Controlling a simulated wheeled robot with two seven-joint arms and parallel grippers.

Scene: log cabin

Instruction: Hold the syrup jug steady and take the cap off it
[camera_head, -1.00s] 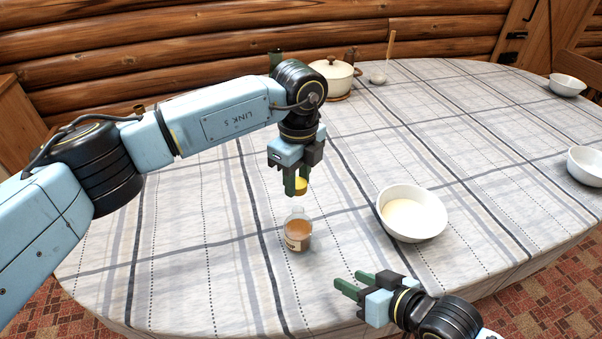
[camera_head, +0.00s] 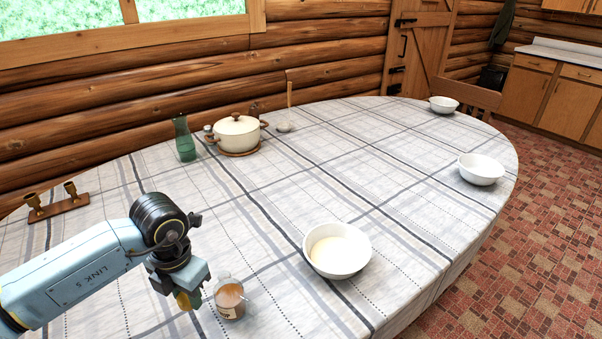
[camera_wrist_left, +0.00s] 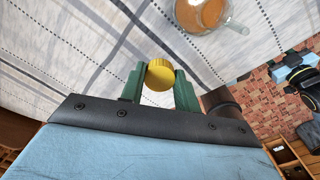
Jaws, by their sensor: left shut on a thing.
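The syrup jug (camera_head: 229,301) is a small clear glass jug with amber syrup and a pale label. It stands upright on the cloth, its mouth uncovered, and also shows at the top of the left wrist view (camera_wrist_left: 203,15). My left gripper (camera_head: 187,302) is shut on the yellow cap (camera_wrist_left: 159,76), just left of the jug in the head view. The cap is apart from the jug. In the left wrist view, the cap sits between the green fingertips. My right gripper is outside the head view; part of my right arm shows at the left wrist view's right edge, fingers unclear.
A white bowl with pale contents (camera_head: 337,252) stands right of the jug. A green glass vessel (camera_head: 184,139), a lidded pot (camera_head: 237,132) and a wooden candle holder (camera_head: 58,207) are farther back. Two white bowls (camera_head: 481,169) (camera_head: 443,104) stand at right. The middle cloth is clear.

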